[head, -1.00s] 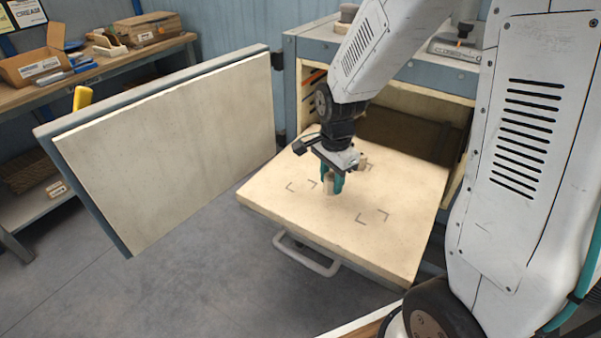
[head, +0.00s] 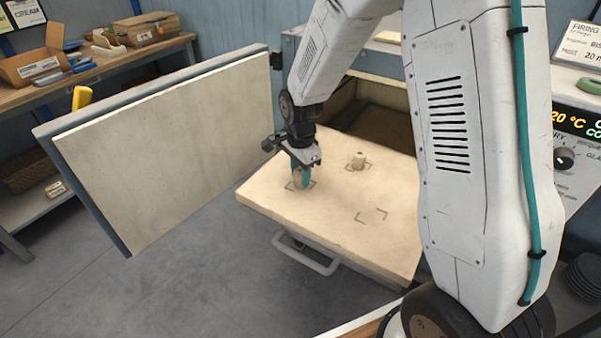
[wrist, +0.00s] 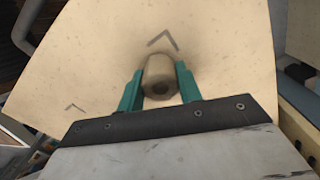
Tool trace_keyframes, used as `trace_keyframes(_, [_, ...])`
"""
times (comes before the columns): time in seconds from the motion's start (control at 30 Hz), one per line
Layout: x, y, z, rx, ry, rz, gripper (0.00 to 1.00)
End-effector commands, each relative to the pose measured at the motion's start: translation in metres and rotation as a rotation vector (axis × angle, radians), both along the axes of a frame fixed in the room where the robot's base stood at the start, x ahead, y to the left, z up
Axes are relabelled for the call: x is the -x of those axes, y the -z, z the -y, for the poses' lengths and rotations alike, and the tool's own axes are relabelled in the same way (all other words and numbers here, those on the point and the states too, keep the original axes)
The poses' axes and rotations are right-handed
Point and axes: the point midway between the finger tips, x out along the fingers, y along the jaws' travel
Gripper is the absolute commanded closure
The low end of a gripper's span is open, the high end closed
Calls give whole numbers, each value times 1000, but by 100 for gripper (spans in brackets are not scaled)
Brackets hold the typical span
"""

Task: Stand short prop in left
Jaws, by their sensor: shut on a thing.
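My gripper (head: 300,182) has its green fingers shut on a short beige prop, which shows between them in the wrist view (wrist: 159,76). The prop is upright over the left corner-bracket mark (head: 290,186) on the pale shelf slab (head: 330,225). In the wrist view a bracket corner (wrist: 162,39) shows just beyond the prop. I cannot tell whether its base touches the slab. The front right mark (head: 371,215) is bare.
An open door panel (head: 170,140) stands close on the left of the slab. The kiln's dark opening (head: 370,115) is behind it. A metal handle (head: 305,255) juts from the front. The slab's front right is clear.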

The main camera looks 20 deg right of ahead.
Motion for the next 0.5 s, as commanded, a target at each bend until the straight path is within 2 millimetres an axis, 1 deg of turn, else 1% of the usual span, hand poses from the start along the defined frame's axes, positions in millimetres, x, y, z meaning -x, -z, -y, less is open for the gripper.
trace_keyframes(0.2, [0,3,0,0,0,-1,90])
trace_keyframes(0.23, [0,3,0,0,0,0,57])
trace_keyframes(0.27, [0,3,0,0,0,0,48])
trace_keyframes(0.3, [0,3,0,0,0,0,43])
trace_keyframes(0.5, [0,2,0,0,0,0,43])
